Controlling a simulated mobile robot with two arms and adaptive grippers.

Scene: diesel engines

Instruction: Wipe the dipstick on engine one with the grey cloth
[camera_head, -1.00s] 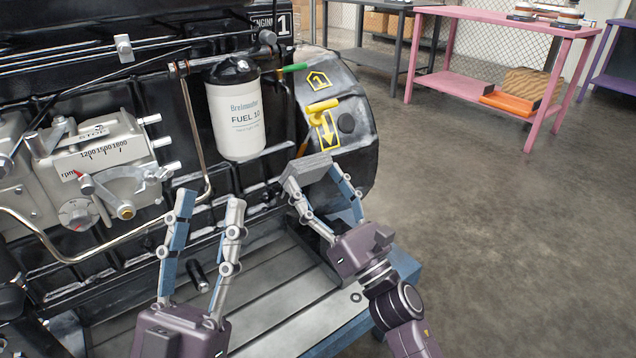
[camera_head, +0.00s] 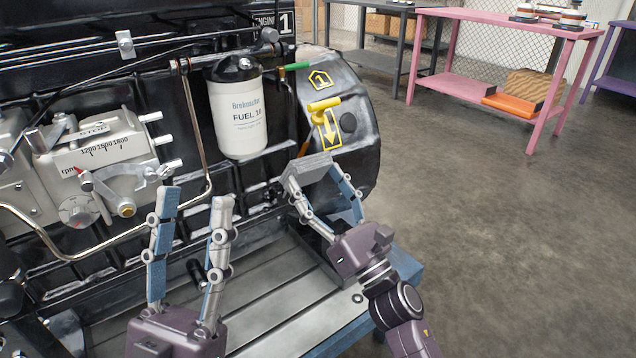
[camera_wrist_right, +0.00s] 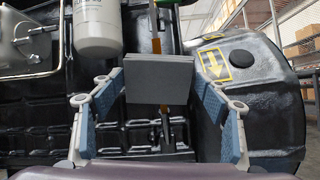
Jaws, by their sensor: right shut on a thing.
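The grey cloth (camera_head: 309,169), a folded flat block, is held between the fingertips of my right gripper (camera_head: 311,176). In the right wrist view the cloth (camera_wrist_right: 158,79) spans the gap between the fingers. The dipstick's yellow T-shaped handle (camera_head: 323,106) is on the engine's right end, above the cloth. An orange-yellow rod (camera_wrist_right: 156,42) passes behind the cloth in the wrist view; I cannot tell whether they touch. My left gripper (camera_head: 194,199) is open and empty, to the left of the right one, in front of the engine block.
Engine one (camera_head: 110,220) carries a white fuel filter (camera_head: 237,118), a green-handled lever (camera_head: 294,67) and a control box (camera_head: 100,150). Its blue-edged stand (camera_head: 400,270) lies below the grippers. A pink table (camera_head: 500,22) stands back right. The floor on the right is clear.

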